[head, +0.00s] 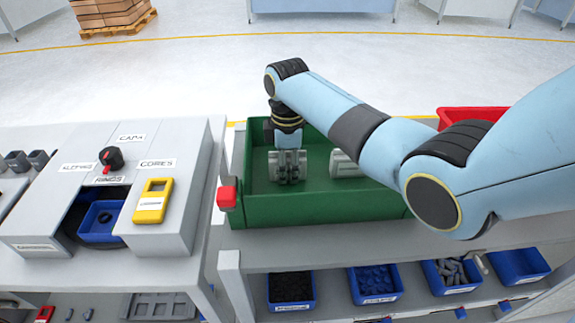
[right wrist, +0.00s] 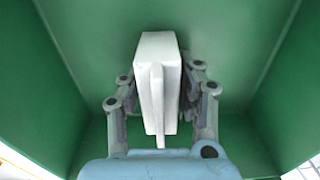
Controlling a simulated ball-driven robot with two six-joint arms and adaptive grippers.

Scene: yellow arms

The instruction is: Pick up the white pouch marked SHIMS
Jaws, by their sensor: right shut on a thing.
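My right gripper (head: 287,168) reaches down into the green bin (head: 315,210). In the right wrist view its fingers (right wrist: 160,95) are closed on the two sides of a white pouch (right wrist: 158,62), a blocky shape with a thin raised fin along it. No SHIMS marking can be read on it from here. The fingers hide most of the pouch in the head view. A second pale grey item (head: 345,165) lies in the bin to the right of the gripper, partly hidden by my arm. My left gripper is not in view.
The green bin's walls surround the gripper closely. A red bin (head: 470,116) stands behind my right arm. A grey console with a dial (head: 112,158) and a yellow device (head: 153,201) stands at left. Blue trays (head: 375,283) with small parts sit on a lower shelf.

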